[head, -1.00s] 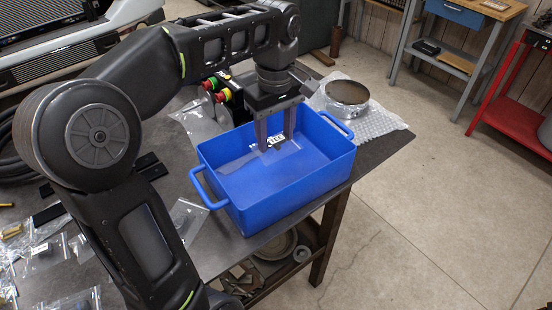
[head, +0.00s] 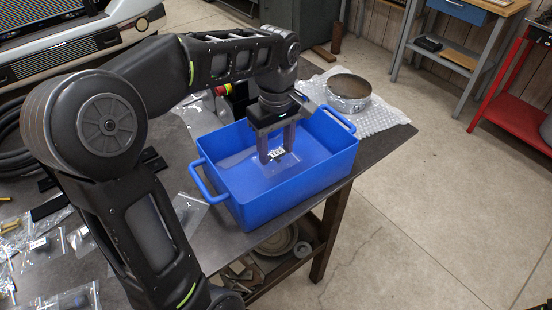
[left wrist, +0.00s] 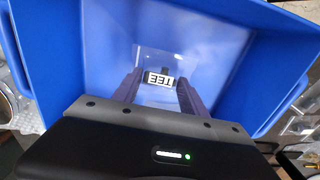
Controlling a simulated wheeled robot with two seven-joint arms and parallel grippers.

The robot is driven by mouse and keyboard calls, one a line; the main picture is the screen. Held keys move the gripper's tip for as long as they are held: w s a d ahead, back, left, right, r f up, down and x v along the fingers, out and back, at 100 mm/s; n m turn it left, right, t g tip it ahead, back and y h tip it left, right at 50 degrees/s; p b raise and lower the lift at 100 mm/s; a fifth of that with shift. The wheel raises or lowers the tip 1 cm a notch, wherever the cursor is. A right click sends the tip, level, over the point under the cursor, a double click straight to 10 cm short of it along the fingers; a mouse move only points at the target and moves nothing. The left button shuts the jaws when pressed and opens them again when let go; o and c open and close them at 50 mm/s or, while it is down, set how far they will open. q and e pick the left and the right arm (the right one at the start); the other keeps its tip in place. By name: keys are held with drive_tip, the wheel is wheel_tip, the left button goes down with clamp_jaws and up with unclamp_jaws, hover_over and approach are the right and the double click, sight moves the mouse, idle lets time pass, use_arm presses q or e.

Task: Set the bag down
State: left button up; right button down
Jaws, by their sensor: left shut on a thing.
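A clear plastic bag (head: 287,165) with a white label is inside the blue bin (head: 300,190), low over its floor. My left gripper (head: 277,154) reaches down into the bin and is shut on the bag. In the left wrist view the bag (left wrist: 165,62) shows between the fingers (left wrist: 160,92), with the label reading "TEE". The blue bin (left wrist: 225,45) surrounds it. I cannot tell whether the bag touches the bin floor. My right gripper is not in view.
The bin stands at the table's right edge (head: 375,160). A round metal ring (head: 348,88) sits on bubble wrap (head: 385,118) behind it. Several other clear bags (head: 75,300) lie at the left.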

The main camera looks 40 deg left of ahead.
sight(276, 152)
use_arm(q)
wheel_tip(276, 152, down, 4)
drive_tip(key=shift+r, duration=0.15)
idle(0.3)
drive_tip(key=o, duration=1.3)
